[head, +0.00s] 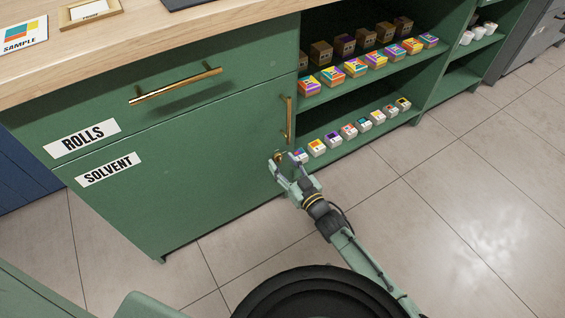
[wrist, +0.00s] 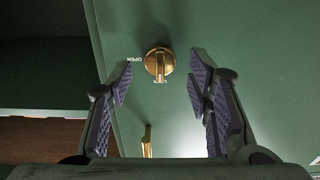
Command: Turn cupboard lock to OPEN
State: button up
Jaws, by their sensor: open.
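The cupboard lock is a round brass knob with a raised grip bar; it shows in the wrist view (wrist: 159,63) on the green cupboard door (wrist: 262,60). The word OPEN is printed just left of the knob, and the bar lies along the picture's vertical, not toward that word. My gripper (wrist: 163,78) is open, its purple-padded fingers on either side of the knob and apart from it. In the head view my gripper (head: 283,164) is at the right edge of the door labelled SOLVENT (head: 150,205) and largely hides the lock.
A vertical brass handle (head: 289,119) stands above my gripper on the door; it also shows in the wrist view (wrist: 147,141). Open shelves (head: 345,146) with small boxes lie to the right. A drawer labelled ROLLS (head: 82,138) is above. The tiled floor (head: 440,200) is clear.

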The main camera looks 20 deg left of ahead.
jog(key=shift+w+a, duration=0.3)
jog(key=shift+a, duration=0.15)
grip_shut()
dwell(0.4)
